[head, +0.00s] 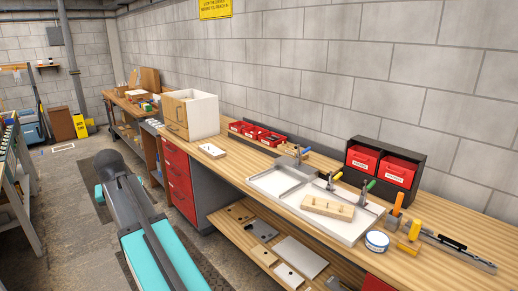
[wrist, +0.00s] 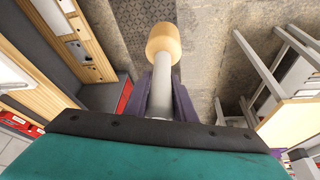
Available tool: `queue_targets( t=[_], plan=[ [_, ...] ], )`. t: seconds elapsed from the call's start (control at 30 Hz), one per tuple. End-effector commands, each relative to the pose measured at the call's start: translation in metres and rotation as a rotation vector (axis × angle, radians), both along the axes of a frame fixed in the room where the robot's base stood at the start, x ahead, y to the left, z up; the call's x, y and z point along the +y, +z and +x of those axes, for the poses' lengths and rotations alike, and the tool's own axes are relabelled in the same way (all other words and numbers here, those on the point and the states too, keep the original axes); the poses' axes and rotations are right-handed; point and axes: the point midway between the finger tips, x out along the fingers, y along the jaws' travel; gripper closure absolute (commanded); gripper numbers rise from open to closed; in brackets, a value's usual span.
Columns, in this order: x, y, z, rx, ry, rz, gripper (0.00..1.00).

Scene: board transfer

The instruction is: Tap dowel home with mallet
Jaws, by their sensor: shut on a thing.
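My gripper (wrist: 166,98) shows in the wrist view with its purple fingers shut on the grey handle of a mallet (wrist: 165,42). The mallet's pale round wooden head is beyond the fingertips, over the floor. In the head view I see my arm at the lower left, but not the fingers or the mallet. A pale wooden block (head: 328,207) lies on a white tray (head: 350,231) on the workbench, right of the arm. Small marks or pegs show on its top; I cannot tell which is the dowel or how far it sits in.
Clamps (head: 333,180) with coloured handles stand at the tray. A red-bin rack (head: 384,165) is behind it. A blue and white round tin (head: 376,241) and orange- and yellow-handled tools (head: 395,213) are to its right.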

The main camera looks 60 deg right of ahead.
Motion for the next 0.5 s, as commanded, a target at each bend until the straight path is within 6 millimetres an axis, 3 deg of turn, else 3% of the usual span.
queue_targets(
  t=[0.1,0.5],
  plan=[
    [-0.048,0.009,-0.005,-0.001,-0.113,0.0,1.0],
    [-0.194,0.028,-0.047,-0.002,-0.479,0.002,1.0]
  ],
)
